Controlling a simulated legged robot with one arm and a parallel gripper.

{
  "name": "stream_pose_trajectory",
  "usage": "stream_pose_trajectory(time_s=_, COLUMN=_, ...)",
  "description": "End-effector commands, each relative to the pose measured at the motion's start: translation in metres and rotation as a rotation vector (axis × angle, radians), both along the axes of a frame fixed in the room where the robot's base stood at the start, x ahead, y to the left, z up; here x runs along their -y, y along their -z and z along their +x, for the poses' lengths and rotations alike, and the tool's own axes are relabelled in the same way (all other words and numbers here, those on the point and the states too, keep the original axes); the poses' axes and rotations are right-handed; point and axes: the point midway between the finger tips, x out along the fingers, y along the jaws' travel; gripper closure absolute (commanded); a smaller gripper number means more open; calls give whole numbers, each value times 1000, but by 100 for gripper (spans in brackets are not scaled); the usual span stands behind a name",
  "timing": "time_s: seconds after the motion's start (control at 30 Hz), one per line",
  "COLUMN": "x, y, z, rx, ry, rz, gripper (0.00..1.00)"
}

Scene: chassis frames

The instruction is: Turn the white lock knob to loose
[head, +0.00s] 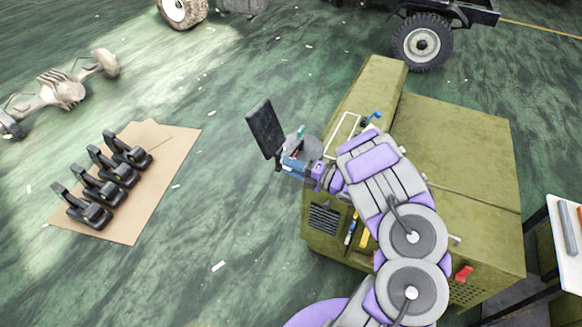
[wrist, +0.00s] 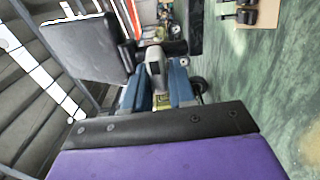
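My gripper (head: 293,165) is at the left of the olive-green machine (head: 460,150) in the head view. In the wrist view its two blue fingers (wrist: 155,95) stand apart. A pale grey piece (wrist: 155,68) shows between them, with a dark bar across its far end. I cannot tell whether the fingers press on this piece or only stand around it. A black flat panel (head: 265,128) is just beyond the fingers; it also shows in the wrist view (wrist: 90,48). I cannot make out a white lock knob for certain; the gripper and arm may hide it.
Several black pedal-like parts (head: 100,175) stand on a cardboard sheet (head: 165,160) at the left. A beige axle (head: 65,90) lies behind them. A wheeled chassis (head: 425,40) is at the back. A red part (head: 463,274) is on the machine's front right. Open green floor lies left of the machine.

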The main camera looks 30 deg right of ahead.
Motion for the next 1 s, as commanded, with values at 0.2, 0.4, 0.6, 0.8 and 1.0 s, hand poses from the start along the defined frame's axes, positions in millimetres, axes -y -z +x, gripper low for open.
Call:
stream_pose_trajectory(time_s=0.2, x=0, y=0, z=-1, rx=0, ry=-1, rz=1, gripper=57)
stream_pose_trajectory(time_s=0.4, x=-1, y=0, z=-1, rx=0, ry=-2, rz=1, gripper=57)
stream_pose_trajectory(time_s=0.6, x=6, y=-1, z=-10, rx=0, ry=-1, rz=1, gripper=57)
stream_pose_trajectory(time_s=0.8, x=25, y=-1, z=-33, rx=1, ry=1, rz=3, gripper=57)
stream_pose_trajectory(time_s=1.0, x=44, y=0, z=-57, rx=-1, ry=2, rz=3, gripper=57)
